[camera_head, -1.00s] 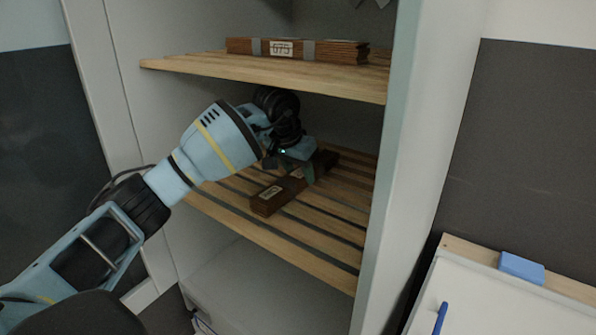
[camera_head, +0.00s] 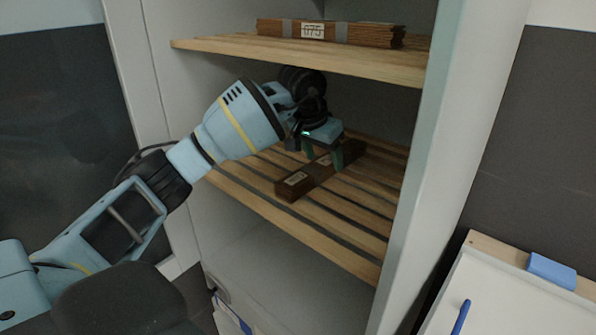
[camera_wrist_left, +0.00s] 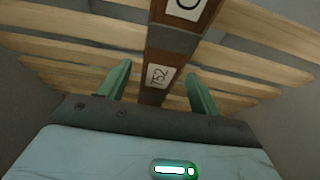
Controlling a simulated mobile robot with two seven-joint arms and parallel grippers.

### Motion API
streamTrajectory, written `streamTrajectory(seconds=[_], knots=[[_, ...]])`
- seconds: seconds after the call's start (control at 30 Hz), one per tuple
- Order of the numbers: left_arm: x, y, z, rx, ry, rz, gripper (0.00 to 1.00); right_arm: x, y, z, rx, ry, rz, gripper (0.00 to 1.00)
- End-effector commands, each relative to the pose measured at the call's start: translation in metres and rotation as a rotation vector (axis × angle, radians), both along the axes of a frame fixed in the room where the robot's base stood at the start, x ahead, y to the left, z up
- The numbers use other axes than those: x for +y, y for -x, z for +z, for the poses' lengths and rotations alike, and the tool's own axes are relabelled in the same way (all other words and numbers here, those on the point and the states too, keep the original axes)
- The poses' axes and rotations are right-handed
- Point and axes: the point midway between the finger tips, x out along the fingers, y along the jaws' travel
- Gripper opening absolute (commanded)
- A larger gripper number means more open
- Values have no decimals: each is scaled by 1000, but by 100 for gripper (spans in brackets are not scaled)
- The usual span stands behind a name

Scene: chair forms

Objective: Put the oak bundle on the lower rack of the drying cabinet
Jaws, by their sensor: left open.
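A dark brown wood bundle (camera_head: 292,187), which I take for the oak bundle, lies flat on the slatted lower rack (camera_head: 243,199) of the drying cabinet (camera_head: 442,150). In the left wrist view the bundle (camera_wrist_left: 155,96) has a grey band and a white tag that seems to read T52. My left gripper (camera_head: 322,153) is open just above the bundle, with its green fingers on either side of it. These fingers also show apart in the left wrist view (camera_wrist_left: 158,70). The bundle's middle is partly hidden by the gripper. My right gripper is not in view.
Another banded bundle (camera_head: 365,33), tagged 075, lies on the upper rack (camera_head: 300,57), close above my left wrist. The cabinet's side wall stands to the right. A whiteboard (camera_head: 500,300) with a blue eraser (camera_head: 552,270) and blue pen (camera_head: 461,317) is at lower right.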

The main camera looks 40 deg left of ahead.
Motion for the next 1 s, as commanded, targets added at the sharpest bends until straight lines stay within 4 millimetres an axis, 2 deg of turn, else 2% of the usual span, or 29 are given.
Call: streamTrajectory(seconds=[0.6,0.8,1.0], knots=[[8,90,-2,3,-2,0,63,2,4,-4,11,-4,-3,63],[9,108,-1,2,-2,2,63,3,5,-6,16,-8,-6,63],[9,113,-1,1,-1,0,63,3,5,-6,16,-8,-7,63]])
